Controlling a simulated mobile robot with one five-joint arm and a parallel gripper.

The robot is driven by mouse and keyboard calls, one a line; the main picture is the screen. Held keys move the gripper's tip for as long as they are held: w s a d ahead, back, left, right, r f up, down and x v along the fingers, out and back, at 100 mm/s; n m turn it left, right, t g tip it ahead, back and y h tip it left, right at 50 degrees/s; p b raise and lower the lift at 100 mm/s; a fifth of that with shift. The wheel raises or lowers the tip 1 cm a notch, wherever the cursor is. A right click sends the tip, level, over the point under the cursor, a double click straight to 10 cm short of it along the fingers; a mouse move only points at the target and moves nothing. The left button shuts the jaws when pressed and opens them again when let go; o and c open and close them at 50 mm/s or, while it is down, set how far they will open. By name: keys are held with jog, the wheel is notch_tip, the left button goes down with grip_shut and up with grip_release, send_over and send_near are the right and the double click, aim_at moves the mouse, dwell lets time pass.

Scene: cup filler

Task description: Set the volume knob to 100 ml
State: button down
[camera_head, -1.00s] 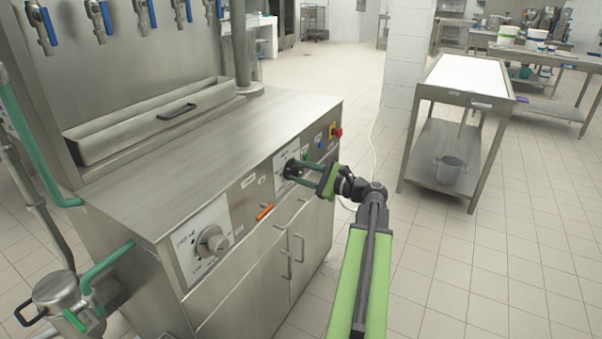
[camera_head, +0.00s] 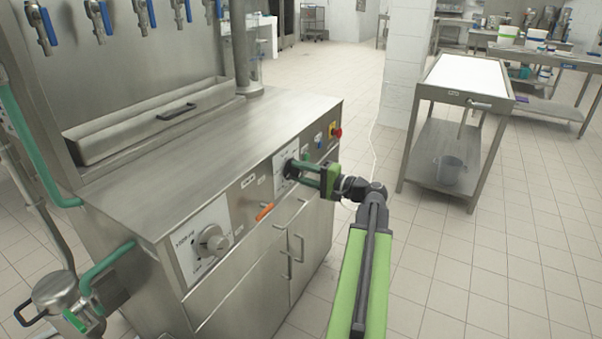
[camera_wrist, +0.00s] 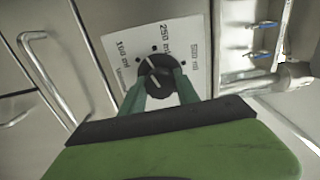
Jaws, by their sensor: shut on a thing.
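The volume knob (camera_wrist: 158,75) is a round black dial with white marks on it, on a white plate (camera_wrist: 196,75) printed 100 ml, 250 ml and 500 ml in the wrist view. The 100 ml label is on the left, 250 ml at the top, 500 ml on the right. Which label the knob's pointer faces is too small to tell surely. My gripper (camera_wrist: 159,90) is shut on the knob, one green finger on each side.
A larger grey knob (camera_head: 213,241) sits on the left of the same front panel. An orange handle (camera_head: 265,211) sticks out between them, above cabinet door handles (camera_head: 297,248). A red button (camera_head: 337,132) is right of the dial.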

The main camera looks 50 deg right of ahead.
jog(key=n, duration=0.4)
jog(key=shift+n, duration=0.3)
dwell(0.4)
jog(key=c, duration=0.9)
grip_release()
jog(key=v, duration=1.7)
jog(key=shift+s, duration=0.25)
